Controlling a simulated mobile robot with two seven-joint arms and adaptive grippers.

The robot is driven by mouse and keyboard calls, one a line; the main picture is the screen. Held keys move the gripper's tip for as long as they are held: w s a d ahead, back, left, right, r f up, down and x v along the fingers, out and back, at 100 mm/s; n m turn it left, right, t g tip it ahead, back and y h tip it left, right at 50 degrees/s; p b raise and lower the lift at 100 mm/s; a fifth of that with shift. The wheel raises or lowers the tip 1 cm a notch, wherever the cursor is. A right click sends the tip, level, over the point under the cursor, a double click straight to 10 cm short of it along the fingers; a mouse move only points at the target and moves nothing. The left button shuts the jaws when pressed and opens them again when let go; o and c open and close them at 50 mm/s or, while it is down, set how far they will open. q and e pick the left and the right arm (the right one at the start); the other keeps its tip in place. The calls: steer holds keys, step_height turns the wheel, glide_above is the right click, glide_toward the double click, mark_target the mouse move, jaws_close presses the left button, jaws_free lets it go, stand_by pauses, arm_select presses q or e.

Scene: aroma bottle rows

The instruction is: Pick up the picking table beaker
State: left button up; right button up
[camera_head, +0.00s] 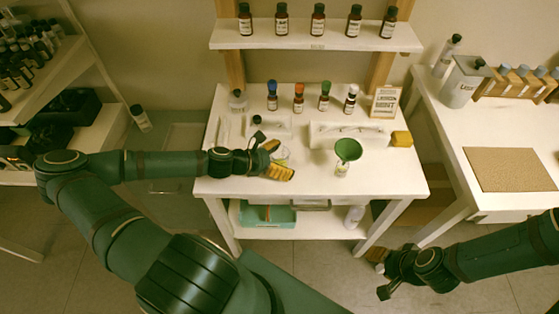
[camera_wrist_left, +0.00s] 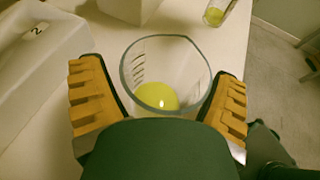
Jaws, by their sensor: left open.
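The beaker (camera_head: 282,153) is clear glass and stands on the white picking table (camera_head: 215,187), left of its middle. In the left wrist view the beaker (camera_wrist_left: 166,62) shows its round rim and yellow liquid at the bottom. My left gripper (camera_head: 283,162) is open, with its yellow-padded fingers on either side of the beaker. In the left wrist view a gap shows beside the rim at each finger; contact lower down is hidden. My right gripper (camera_head: 378,275) is away from the table at lower right, its fingers apart and empty.
A green funnel (camera_head: 348,150) sits over a small vessel (camera_head: 342,169) right of the beaker. A white tray (camera_head: 350,134) and several capped bottles (camera_head: 298,99) stand behind. A yellow block (camera_head: 401,138) lies at right. The table's front right is clear.

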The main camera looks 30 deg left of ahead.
arm_select(q)
steer(key=c, duration=1.3)
steer(key=shift+r, duration=0.1)
